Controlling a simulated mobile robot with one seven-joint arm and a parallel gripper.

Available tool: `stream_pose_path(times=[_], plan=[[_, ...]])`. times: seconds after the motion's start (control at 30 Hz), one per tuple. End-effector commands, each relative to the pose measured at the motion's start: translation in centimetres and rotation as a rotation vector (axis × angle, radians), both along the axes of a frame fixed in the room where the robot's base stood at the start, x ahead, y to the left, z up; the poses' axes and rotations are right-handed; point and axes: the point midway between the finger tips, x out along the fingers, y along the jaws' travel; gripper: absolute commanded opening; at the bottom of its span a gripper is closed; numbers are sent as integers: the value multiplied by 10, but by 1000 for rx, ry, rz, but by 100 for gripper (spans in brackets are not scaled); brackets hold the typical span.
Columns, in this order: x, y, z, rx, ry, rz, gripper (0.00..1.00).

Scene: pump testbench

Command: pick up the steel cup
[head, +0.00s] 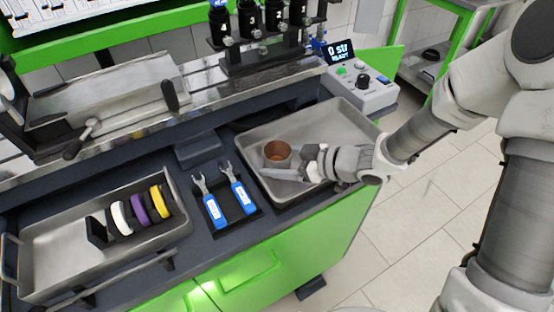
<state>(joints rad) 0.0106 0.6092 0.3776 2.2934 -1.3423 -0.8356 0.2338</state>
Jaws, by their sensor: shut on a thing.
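The steel cup (278,154) is a small round cup with a grey outer wall and a brown-orange inside. It is upright in or just above the shallow metal tray (345,120) on the bench's right side. I cannot tell whether its base touches the tray. My gripper (290,163) reaches in from the right, and its fingers are shut on the cup. The lower finger shows along the cup's front side. The far finger is partly hidden by the cup and the gripper body.
Two blue-handled wrenches (225,196) lie left of the tray. A metal bin (60,262) with white, purple and yellow rings is at left. A control box (362,88) and black-topped pump units (262,30) stand behind. The tray's back area is free.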

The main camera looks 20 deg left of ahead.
Motion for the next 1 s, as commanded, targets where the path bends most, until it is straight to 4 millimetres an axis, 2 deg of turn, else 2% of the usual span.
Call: stream_pose_path(times=[0.27,0.77,1.0], plan=[[-2,-2,17,1,-2,1,14],[-2,-2,71,0,-3,1,14],[-18,-23,69,-1,1,0,14]])
